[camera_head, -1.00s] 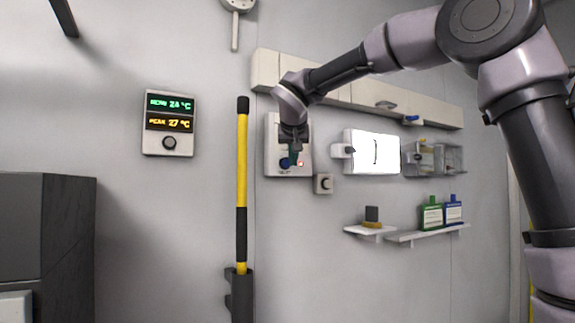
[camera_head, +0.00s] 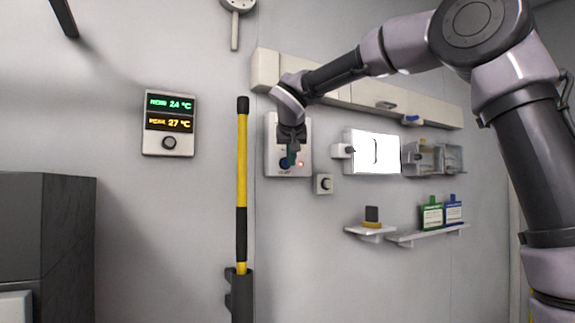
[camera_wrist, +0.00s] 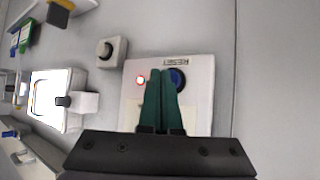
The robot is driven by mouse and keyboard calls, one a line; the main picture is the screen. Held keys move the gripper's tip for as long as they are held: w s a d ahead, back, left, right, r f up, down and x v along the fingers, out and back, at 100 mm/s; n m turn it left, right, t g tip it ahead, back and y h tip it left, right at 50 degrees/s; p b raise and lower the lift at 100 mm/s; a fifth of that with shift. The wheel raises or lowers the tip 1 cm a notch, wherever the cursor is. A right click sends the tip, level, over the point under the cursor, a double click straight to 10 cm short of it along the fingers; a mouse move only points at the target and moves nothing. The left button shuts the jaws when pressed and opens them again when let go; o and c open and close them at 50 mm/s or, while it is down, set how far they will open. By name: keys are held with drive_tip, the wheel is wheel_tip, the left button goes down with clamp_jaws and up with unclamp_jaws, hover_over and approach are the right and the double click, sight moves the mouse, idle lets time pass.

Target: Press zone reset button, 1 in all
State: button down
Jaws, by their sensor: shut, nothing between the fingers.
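The white reset panel (camera_head: 273,135) is on the wall in the head view, with a blue round button (camera_head: 284,163) low on it and a small lit red lamp (camera_head: 300,164) beside it. The wrist view shows the panel (camera_wrist: 200,115) upside down, with its RESET label, the blue button (camera_wrist: 178,79) and the red lamp (camera_wrist: 140,80). My gripper (camera_wrist: 161,72) is shut and empty. Its green fingertips lie over the panel between lamp and button, partly covering the button's edge. I cannot tell whether they touch it. In the head view my gripper (camera_head: 292,160) hides part of the panel.
A small knob box (camera_head: 324,184) sits right of the panel, below a lit white screen (camera_head: 372,152). A yellow-and-black pole (camera_head: 242,170) stands close left. Wall cabinets (camera_head: 350,88) run above. A temperature display (camera_head: 169,124) hangs further left.

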drive_tip(key=shift+w+a, duration=0.25)
drive_tip(key=shift+w, duration=0.1)
idle(0.4)
idle(0.3)
drive_tip(key=shift+s+d, duration=0.5)
drive_tip(key=shift+s, duration=0.25)
drive_tip(key=s+d, duration=0.1)
drive_tip(key=s, duration=0.1)
drive_tip(key=s+d, duration=0.1)
drive_tip(key=s, duration=0.1)
drive_tip(key=shift+d, duration=0.4)
idle(0.5)
